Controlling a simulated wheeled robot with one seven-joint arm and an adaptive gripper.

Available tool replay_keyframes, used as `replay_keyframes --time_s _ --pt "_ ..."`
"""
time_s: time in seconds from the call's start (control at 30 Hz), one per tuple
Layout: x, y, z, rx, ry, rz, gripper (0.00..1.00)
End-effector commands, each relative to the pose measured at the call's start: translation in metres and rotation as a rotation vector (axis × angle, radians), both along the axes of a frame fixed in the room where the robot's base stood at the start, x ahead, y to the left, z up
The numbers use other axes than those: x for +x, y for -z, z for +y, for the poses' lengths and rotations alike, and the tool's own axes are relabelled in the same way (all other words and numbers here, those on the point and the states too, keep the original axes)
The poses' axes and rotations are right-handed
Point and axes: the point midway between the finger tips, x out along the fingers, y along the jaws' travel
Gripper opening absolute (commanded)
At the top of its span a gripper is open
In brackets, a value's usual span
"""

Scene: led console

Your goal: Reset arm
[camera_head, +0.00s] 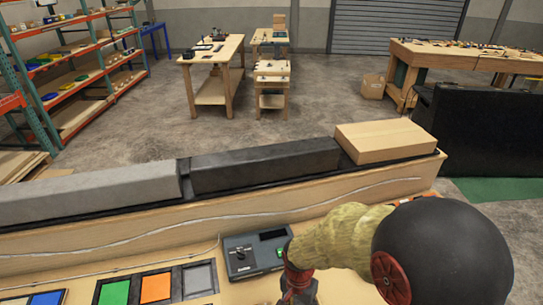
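My arm reaches in from the lower right, with a large black round joint and a tan, rough-looking link. My gripper (298,286) is at its end, a dark reddish part at the bottom edge. It is over the console's front area, just right of and partly in front of a dark control box (250,259) with a knob and a small green light. The bottom edge cuts the gripper off, so its fingertips and anything between them are hidden.
On the wooden console, green (114,292), orange (156,287) and grey (198,278) panels lie left of the control box. Behind them a raised ledge carries a grey block (90,187), a black block (265,165) and a wooden block (385,140). Workbenches and shelves stand farther back.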

Motion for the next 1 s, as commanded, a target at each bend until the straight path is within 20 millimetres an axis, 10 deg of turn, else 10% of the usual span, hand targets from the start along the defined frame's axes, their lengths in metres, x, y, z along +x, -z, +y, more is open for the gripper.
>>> replay_keyframes --time_s 0.5,0.8,1.0 --pt "-0.062 -0.202 -0.071 0.032 -0.71 -0.27 0.37" --pt "-0.082 -0.276 -0.103 -0.059 -0.627 -0.529 0.37" --pt "-0.084 -0.289 -0.111 -0.08 -0.597 -0.572 0.37"
